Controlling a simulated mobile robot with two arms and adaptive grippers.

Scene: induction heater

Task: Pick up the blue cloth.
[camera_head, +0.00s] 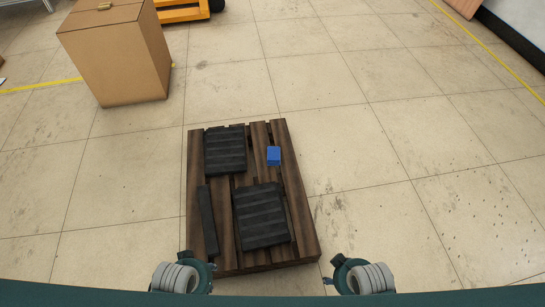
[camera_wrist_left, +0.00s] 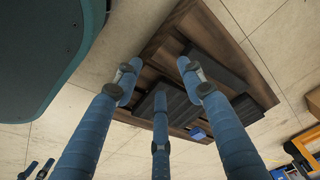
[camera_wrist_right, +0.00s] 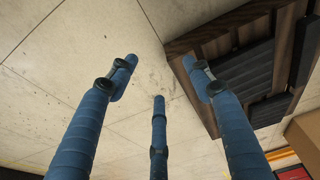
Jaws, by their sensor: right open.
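The blue cloth (camera_head: 273,155) shows as a small, compact blue block on the right side of a brown wooden pallet (camera_head: 227,259), near its far end. It also shows in the left wrist view (camera_wrist_left: 198,134), beyond the fingers. My left gripper (camera_wrist_left: 158,77) has its blue fingers spread and empty, with the pallet beyond them. My right gripper (camera_wrist_right: 158,76) is also open and empty, over bare floor with the pallet at the right of its view. In the head view both wrists are low, near the pallet's near corners, and the fingers are mostly hidden. Neither gripper touches the cloth.
Two dark ribbed pads (camera_head: 225,151) (camera_head: 262,216) and a narrow dark strip (camera_head: 207,219) lie on the pallet. A cardboard box (camera_head: 120,55) stands at the back left, near a yellow-orange wheeled thing (camera_head: 183,11). The tiled floor right of the pallet is clear.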

